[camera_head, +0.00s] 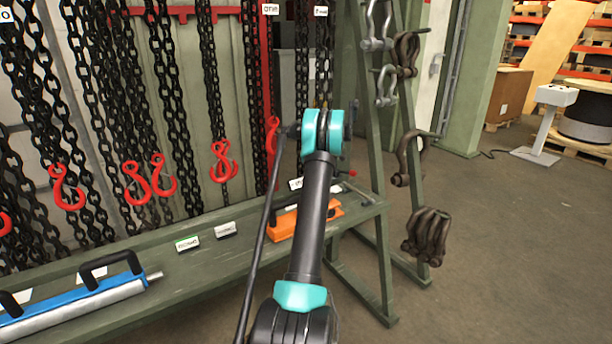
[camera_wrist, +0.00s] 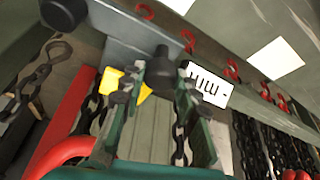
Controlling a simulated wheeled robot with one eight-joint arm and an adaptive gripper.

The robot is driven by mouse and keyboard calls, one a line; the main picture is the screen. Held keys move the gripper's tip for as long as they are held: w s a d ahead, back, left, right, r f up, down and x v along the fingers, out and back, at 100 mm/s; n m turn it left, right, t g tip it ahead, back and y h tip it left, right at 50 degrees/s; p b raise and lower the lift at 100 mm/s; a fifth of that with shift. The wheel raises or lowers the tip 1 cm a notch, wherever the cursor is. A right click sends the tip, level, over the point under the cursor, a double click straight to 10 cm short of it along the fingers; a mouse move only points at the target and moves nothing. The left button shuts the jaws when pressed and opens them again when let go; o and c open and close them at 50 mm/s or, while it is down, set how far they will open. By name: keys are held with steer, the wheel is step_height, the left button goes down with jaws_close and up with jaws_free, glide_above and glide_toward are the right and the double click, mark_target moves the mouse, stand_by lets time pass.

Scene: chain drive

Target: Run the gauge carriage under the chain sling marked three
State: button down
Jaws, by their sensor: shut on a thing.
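In the wrist view my gripper (camera_wrist: 160,98) has its two fingers either side of a black knob (camera_wrist: 160,68), closed on it. The knob sits by a grey plate (camera_wrist: 128,42), seemingly part of the gauge carriage; its full shape is hidden. A yellow piece (camera_wrist: 118,84) shows beside the left finger. A white tag (camera_wrist: 205,88) with tally-like strokes is right of the knob; I cannot read its number surely. In the head view dark chain slings (camera_head: 170,90) with red hooks (camera_head: 222,160) hang at left and centre. My arm hides the gripper there.
A green bench (camera_head: 215,262) carries a blue tool (camera_head: 85,295), an orange tool (camera_head: 305,218) and small label cards (camera_head: 188,243). A green rack leg (camera_head: 385,270) and hanging shackles (camera_head: 428,232) stand right of my arm.

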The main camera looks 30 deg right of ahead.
steer(key=shift+d, duration=0.9)
steer(key=c, duration=1.1)
jaws_free()
steer(key=v, duration=1.2)
